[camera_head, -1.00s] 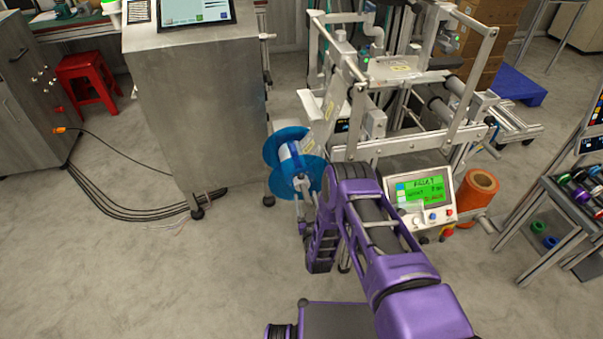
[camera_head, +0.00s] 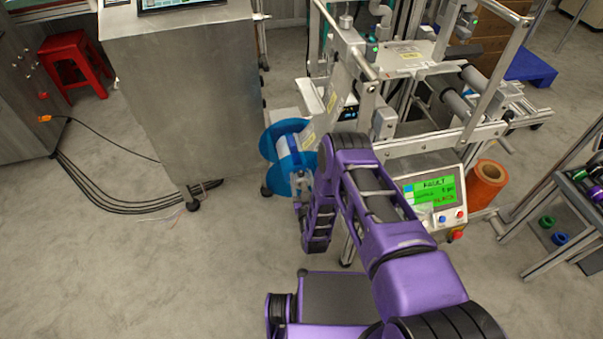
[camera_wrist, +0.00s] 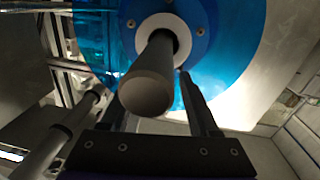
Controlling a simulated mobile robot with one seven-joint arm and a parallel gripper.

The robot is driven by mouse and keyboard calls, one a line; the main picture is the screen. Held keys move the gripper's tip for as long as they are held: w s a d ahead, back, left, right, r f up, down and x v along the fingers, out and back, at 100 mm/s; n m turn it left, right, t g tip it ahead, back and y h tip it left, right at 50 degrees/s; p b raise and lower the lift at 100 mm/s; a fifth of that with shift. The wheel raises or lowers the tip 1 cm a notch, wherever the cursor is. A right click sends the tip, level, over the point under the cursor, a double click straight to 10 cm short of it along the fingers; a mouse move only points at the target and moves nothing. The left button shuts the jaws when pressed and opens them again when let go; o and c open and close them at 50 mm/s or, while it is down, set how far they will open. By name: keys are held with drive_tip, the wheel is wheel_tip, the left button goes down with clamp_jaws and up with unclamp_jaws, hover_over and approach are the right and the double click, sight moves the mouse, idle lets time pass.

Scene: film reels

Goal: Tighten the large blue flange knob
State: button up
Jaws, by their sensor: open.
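The large blue flange (camera_head: 271,141) is part of a blue reel with a pale core, at the side of the machine in the head view. In the wrist view the flange (camera_wrist: 228,28) fills the top, with small bolts around a white ring. A dark grey shaft (camera_wrist: 147,92) sticks out of the ring towards the camera. I cannot pick out a separate knob. My gripper (camera_wrist: 157,98) is open, its fingers pointing at the flange around the shaft; the left finger is partly hidden. I cannot tell whether they touch anything. In the head view my gripper (camera_head: 302,184) is small, beside the reel.
A grey metal cabinet (camera_head: 185,95) on castors stands close left of the reel. The machine frame (camera_head: 440,140) and its green control screen (camera_head: 435,190) are at right. An orange roll (camera_head: 487,183) stands beyond. Black cables (camera_head: 110,200) lie on the floor at left.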

drive_tip(key=shift+c, duration=0.2)
clamp_jaws()
idle(0.3)
drive_tip(key=m+h, duration=0.2)
drive_tip(key=h, duration=0.1)
drive_tip(key=shift+a+t, duration=0.3)
drive_tip(key=shift+a, duration=0.1)
drive_tip(key=shift+a+m+h, duration=0.15)
drive_tip(key=shift+m+h, duration=1.15)
drive_tip(key=shift+h, duration=0.8)
drive_tip(key=shift+o, duration=0.2)
unclamp_jaws()
drive_tip(key=shift+w+n+y, duration=0.1)
drive_tip(key=shift+n+y, duration=0.2)
drive_tip(key=shift+y, duration=0.2)
